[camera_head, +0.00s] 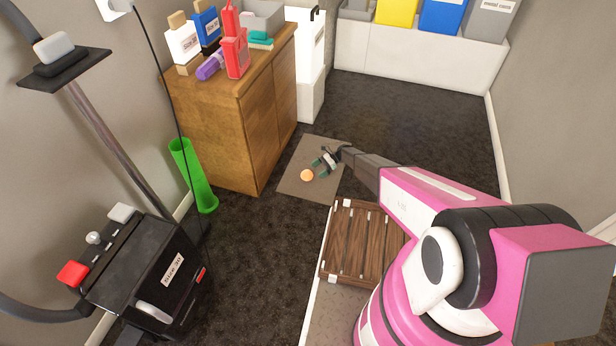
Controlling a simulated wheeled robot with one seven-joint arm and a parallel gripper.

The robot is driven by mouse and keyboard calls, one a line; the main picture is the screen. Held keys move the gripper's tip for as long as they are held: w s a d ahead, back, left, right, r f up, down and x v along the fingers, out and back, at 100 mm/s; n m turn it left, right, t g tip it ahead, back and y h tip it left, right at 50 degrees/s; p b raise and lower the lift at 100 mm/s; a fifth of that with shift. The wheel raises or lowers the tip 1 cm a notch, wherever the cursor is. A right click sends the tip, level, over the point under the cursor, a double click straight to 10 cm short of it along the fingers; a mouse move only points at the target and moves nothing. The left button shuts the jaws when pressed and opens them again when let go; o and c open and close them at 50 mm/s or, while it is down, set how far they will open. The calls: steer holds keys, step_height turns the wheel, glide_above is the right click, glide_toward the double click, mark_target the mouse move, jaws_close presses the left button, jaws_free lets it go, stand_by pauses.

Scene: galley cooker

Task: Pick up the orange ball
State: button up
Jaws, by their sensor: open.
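The orange ball (307,175) is small and round and lies on a grey-brown mat (296,192) on the floor, right of the wooden cabinet. My gripper (322,166) is at the end of my outstretched pink and grey arm, just to the right of and slightly above the ball in the picture. I see no ball between the fingers. From this view I cannot tell the exact height of the fingers over the mat.
A wooden cabinet (225,135) with bottles and boxes stands left of the mat. A green tube (193,175) leans beside it. A black machine (150,275) is at lower left. A slatted wooden pallet (362,240) lies nearby. Dark carpet (420,125) behind is clear.

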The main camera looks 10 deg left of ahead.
mark_target(309, 174)
steer(key=shift+w+a+x, duration=0.1)
steer(key=shift+w+x, duration=0.05)
steer(key=shift+x, duration=1.35)
steer(key=shift+w+a+x, duration=0.1)
steer(key=shift+a+x, duration=0.05)
steer(key=shift+x, duration=1.4)
steer(key=shift+r, duration=0.1)
steer(key=c, duration=1)
